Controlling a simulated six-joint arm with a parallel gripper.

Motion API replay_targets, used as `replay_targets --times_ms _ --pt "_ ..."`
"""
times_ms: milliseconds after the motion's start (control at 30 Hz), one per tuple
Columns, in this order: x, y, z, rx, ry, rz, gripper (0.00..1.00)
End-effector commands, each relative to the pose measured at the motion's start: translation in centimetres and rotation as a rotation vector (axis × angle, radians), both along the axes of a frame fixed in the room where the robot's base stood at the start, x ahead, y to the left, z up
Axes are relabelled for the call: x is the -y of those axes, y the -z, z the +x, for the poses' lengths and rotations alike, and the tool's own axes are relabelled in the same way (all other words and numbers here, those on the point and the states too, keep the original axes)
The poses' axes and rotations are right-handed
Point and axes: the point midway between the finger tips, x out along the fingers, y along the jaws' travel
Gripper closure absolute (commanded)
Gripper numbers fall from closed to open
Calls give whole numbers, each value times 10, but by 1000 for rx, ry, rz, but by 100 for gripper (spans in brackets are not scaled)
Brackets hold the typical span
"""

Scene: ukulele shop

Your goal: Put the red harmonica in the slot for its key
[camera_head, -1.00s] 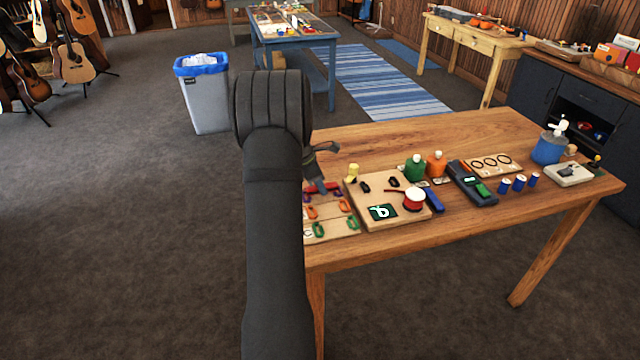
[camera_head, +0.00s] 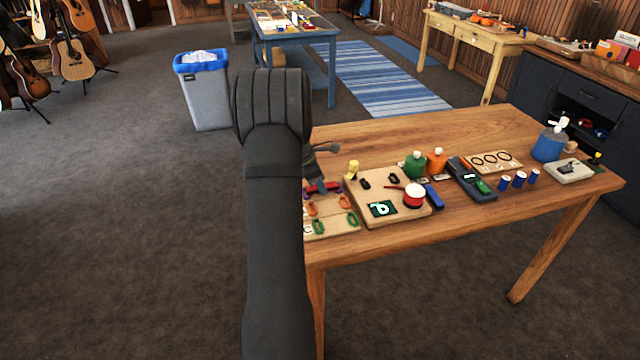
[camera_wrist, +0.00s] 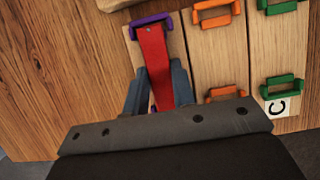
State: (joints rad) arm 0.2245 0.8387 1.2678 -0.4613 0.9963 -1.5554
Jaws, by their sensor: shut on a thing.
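The red harmonica (camera_wrist: 155,58) is between the two blue-grey fingers of my gripper (camera_wrist: 157,84), which is shut on it. Its far end lies at a purple slot bracket (camera_wrist: 151,24) on the wooden slot board (camera_wrist: 247,48). I cannot tell whether the harmonica touches the board. Orange brackets (camera_wrist: 223,93) and green brackets (camera_wrist: 283,83) mark other slots to the right. A card with the letter C (camera_wrist: 278,107) lies by the near green bracket. In the head view, my gripper (camera_head: 322,183) is at the board's far left part, and my arm hides much of the board.
To the right on the wooden table (camera_head: 420,137) stand a second board (camera_head: 408,211) with a red round pot (camera_head: 413,196), green (camera_head: 415,166) and orange (camera_head: 436,162) bottles, and a dark device (camera_head: 472,180). The table's back middle is clear.

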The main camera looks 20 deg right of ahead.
Motion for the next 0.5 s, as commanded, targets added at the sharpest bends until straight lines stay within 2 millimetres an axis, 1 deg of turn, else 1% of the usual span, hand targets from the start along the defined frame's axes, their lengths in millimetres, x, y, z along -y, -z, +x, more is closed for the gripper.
replay_targets --times_ms 33,133,167,400,500 --pt "0 0 0 0 0 0 74" --pt "0 0 0 0 0 0 55" --pt "0 0 0 0 0 0 51" --pt "0 0 0 0 0 0 51" --pt "-1 -3 0 1 0 0 51"
